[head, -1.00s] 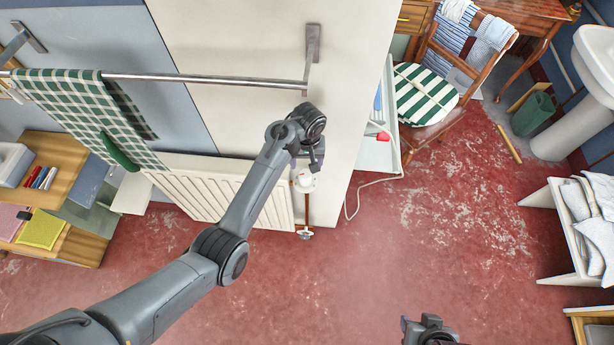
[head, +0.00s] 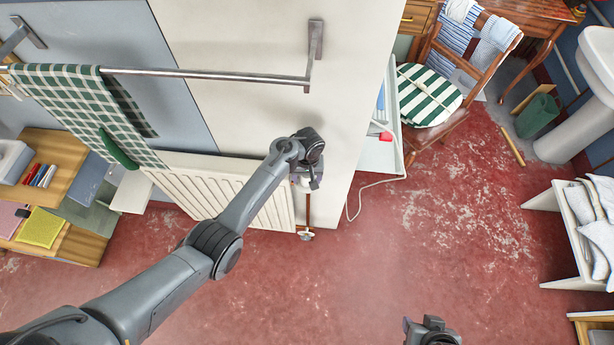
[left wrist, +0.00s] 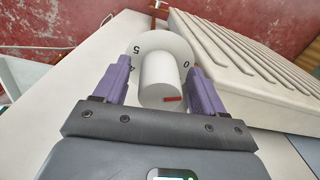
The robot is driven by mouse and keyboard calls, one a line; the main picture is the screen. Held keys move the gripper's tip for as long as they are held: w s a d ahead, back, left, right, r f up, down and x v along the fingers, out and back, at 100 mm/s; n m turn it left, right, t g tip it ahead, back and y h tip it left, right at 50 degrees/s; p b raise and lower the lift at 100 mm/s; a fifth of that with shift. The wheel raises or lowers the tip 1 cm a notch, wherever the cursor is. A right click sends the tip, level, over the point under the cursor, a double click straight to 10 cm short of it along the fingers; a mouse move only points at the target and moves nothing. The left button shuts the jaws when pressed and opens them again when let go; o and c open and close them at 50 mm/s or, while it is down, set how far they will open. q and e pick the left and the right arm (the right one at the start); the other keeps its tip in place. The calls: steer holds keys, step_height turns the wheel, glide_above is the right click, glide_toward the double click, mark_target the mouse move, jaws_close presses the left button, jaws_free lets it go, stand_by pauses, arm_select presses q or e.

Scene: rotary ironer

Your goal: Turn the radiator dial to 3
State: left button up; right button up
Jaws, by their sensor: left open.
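The radiator dial (left wrist: 160,80) is a white cylindrical knob with a red mark on the right of its near end. It stands on a white disc (left wrist: 150,42) where 5, 4 and 0 can be read; other figures are hidden. My left gripper (left wrist: 160,68) is open, with one purple finger on each side of the knob. I cannot tell whether either finger touches it. In the head view my left gripper (head: 310,178) is in front of the dial and hides most of it. My right gripper (head: 431,330) is partly in view at the bottom edge, its jaws unclear.
The ribbed white radiator (head: 225,190) adjoins the dial, with a pipe and lower valve (head: 306,235) beneath. A metal rail (head: 210,76) with a green checked towel (head: 85,105) runs above. A white cable (head: 362,192) lies right of the wall. The red floor is mostly clear.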

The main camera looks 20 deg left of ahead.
arm_select(q)
steer(key=c, duration=1)
